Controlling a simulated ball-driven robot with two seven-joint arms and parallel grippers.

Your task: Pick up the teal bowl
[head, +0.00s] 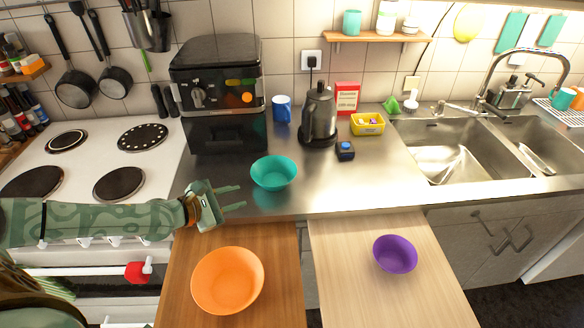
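The teal bowl (274,174) sits upright on the steel counter (350,192), in front of the black coffee machine. It looks empty. My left gripper (238,197) reaches in from the left, just to the left of the bowl and in front of it near the counter's front edge. Its two thin fingers are spread apart with nothing between them, and they point right. The fingers look apart from the bowl. My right gripper is not in view.
An orange bowl (228,280) and a purple bowl (395,254) sit on two wooden boards in front. Behind stand a coffee machine (218,95), a blue mug (282,108) and a kettle (319,115). A stove (95,160) lies left, a sink (450,150) right. Counter right of the bowl is clear.

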